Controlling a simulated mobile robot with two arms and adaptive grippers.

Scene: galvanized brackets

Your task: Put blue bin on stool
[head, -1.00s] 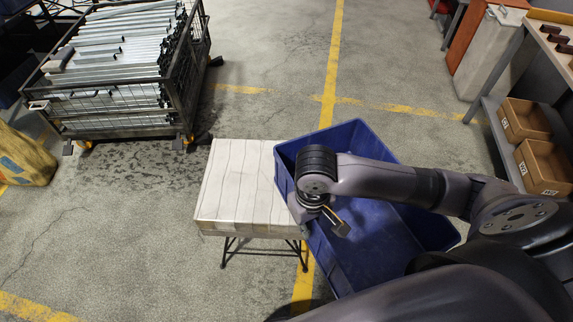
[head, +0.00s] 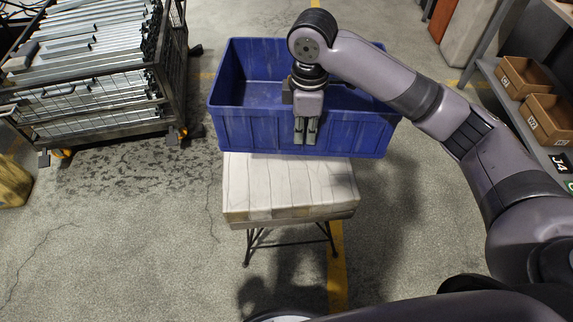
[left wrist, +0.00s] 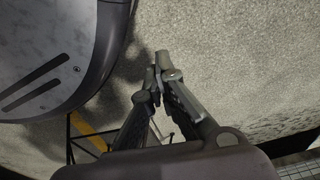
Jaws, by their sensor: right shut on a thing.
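The blue bin (head: 245,135) is upright and open at the top in the head view. My right gripper (head: 306,132) is shut on its near wall, with the fingers over the outer face. The stool (head: 285,185) has a pale, worn block-like top on thin dark legs. The bin's lower near edge overlaps the far edge of the stool top in the picture. I cannot tell whether they touch. The stool's near part is bare. My left gripper (left wrist: 157,78) shows in the left wrist view with its fingertips together and nothing between them, above the floor.
A wire cart (head: 95,75) with metal profiles stands at the left. A shelf with cardboard boxes (head: 550,118) is at the right. The floor around the stool is clear. My rounded base shows in the left wrist view.

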